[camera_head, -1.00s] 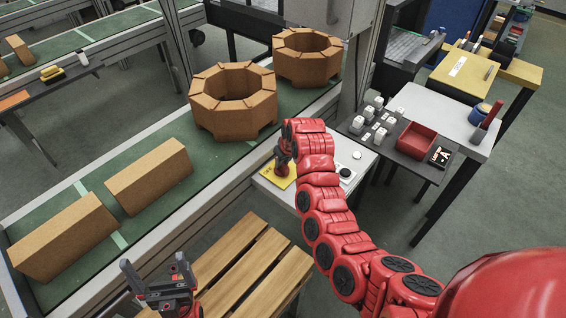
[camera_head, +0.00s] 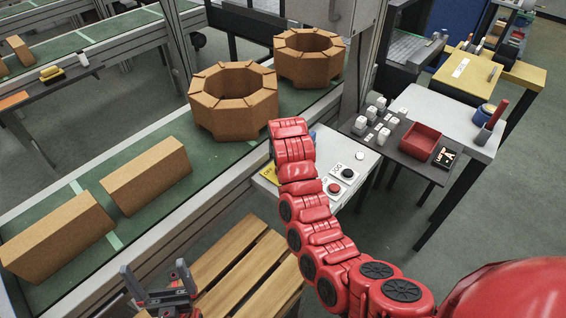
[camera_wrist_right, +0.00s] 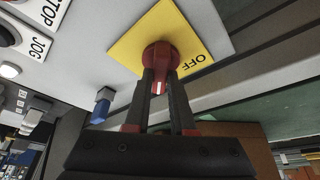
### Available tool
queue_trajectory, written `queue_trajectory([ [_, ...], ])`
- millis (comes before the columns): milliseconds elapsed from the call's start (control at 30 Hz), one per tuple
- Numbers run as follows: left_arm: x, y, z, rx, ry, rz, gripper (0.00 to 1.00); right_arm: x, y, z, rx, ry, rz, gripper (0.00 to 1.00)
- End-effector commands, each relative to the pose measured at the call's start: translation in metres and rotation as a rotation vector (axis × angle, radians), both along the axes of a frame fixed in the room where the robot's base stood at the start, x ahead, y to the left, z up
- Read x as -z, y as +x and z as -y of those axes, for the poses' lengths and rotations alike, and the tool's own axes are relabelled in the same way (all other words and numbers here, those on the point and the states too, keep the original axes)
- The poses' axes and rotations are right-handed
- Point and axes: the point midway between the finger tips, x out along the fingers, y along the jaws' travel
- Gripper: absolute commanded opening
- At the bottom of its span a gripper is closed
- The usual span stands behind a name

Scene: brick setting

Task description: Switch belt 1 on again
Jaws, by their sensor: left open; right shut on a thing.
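A red rotary switch (camera_wrist_right: 160,57) sits on a yellow plate marked OFF (camera_wrist_right: 192,62). My right gripper (camera_wrist_right: 159,82) is shut on its knob; a white mark shows on the knob between the fingers. In the head view my red right arm hides the gripper and the knob; only a sliver of yellow plate (camera_head: 268,173) shows on the white control panel (camera_head: 322,150). The green conveyor belt (camera_head: 85,190) beside it carries bricks (camera_head: 146,175) and octagonal brick rings (camera_head: 233,118). My left gripper (camera_head: 155,270) is open and empty at the lower left.
The panel also bears a black button (camera_head: 347,173), a red button (camera_head: 333,188) and a blue part (camera_wrist_right: 102,106) near the yellow plate. A slatted wooden bench (camera_head: 235,270) stands in front. A dark shelf with a red tray (camera_head: 420,142) is at right.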

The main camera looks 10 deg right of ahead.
Motion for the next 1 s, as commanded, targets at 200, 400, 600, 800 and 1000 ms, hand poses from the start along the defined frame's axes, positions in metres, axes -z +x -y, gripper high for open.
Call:
queue_trajectory([
  [200, 0.000, 0.000, 0.000, 0.000, 0.000, 0.000, 1.00, 0.001, -0.001, 0.000, 0.000, 0.000, -0.004, 0.00],
  [400, 0.000, 0.000, 0.000, 0.000, 0.000, 0.000, 1.00, 0.001, -0.001, 0.000, 0.000, 0.000, -0.003, 0.53],
  [600, 0.000, 0.000, 0.000, 0.000, 0.000, 0.000, 1.00, 0.000, 0.000, 0.000, -0.001, 0.000, -0.001, 0.53],
  [800, 0.002, 0.000, 0.000, 0.000, 0.000, 0.000, 1.00, -0.005, -0.002, -0.001, -0.002, -0.001, 0.001, 0.53],
  [1000, 0.010, 0.000, 0.000, 0.000, 0.000, 0.000, 1.00, -0.034, -0.012, -0.004, -0.003, 0.001, 0.008, 0.53],
])
